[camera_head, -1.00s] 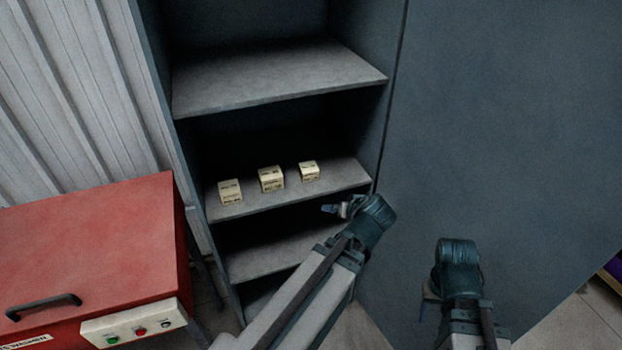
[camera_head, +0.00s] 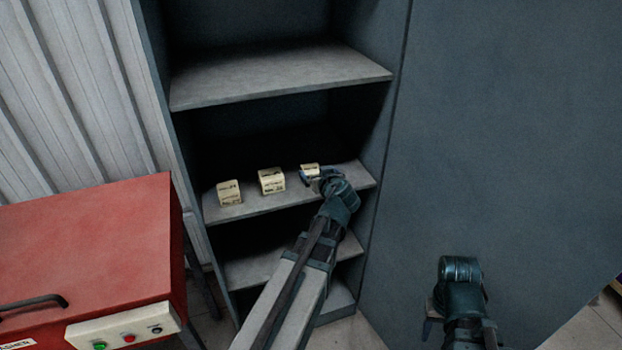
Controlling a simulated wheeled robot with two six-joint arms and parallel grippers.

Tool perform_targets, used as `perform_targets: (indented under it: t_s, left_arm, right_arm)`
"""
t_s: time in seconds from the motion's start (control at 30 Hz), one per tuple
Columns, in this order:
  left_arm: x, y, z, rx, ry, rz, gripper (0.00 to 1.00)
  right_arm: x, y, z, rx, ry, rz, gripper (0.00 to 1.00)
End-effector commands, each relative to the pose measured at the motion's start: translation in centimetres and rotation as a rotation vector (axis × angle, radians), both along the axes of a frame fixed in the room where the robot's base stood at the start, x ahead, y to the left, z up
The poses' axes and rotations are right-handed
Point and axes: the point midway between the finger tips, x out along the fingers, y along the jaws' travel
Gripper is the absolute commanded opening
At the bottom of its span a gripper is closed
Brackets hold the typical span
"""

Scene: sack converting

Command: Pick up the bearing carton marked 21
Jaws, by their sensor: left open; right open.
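Three small cream cartons stand in a row on a middle shelf of the grey cabinet: a left carton (camera_head: 229,193), a middle carton (camera_head: 271,181) and a right carton (camera_head: 309,169). Their dark print is too small to read, so I cannot tell which is marked 21. My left gripper (camera_head: 313,181) is open at the right carton, its fingers overlapping the carton's lower front in the picture. I cannot tell whether they touch. My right gripper (camera_head: 431,318) is low at the right, in front of the cabinet door, away from the cartons; its fingers are partly hidden.
The shelf (camera_head: 242,210) has side walls and another shelf (camera_head: 280,78) above it. A lower shelf (camera_head: 262,268) lies beneath. A red machine (camera_head: 90,240) with a button panel stands at the left. A large grey panel (camera_head: 500,130) fills the right.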

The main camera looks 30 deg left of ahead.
Motion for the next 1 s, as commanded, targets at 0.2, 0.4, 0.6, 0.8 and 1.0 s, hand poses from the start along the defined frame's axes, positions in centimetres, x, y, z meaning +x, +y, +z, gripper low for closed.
perform_targets:
  t_s: [0.2,0.4,0.6,0.8,1.0]
  left_arm:
    - [0.6,0.6,-0.4,-0.001,0.0,0.0,1.0]
    - [0.9,1.1,-0.8,-0.001,0.0,0.001,1.0]
    - [2.2,3.1,-2.2,-0.001,0.0,0.003,1.0]
    - [3.5,4.4,-2.8,0.0,0.0,0.0,1.0]
    - [3.4,4.3,-2.6,0.0,0.0,0.0,0.98]
  right_arm:
    - [0.0,0.0,-0.3,0.0,0.0,0.0,0.5]
    - [0.0,0.0,-0.7,0.0,0.0,0.0,0.5]
    - [0.0,0.0,-2.2,0.0,0.0,0.0,0.5]
    - [0.0,0.0,-2.8,0.0,0.0,0.0,0.5]
    - [0.0,0.0,-2.6,0.0,0.0,0.0,0.5]
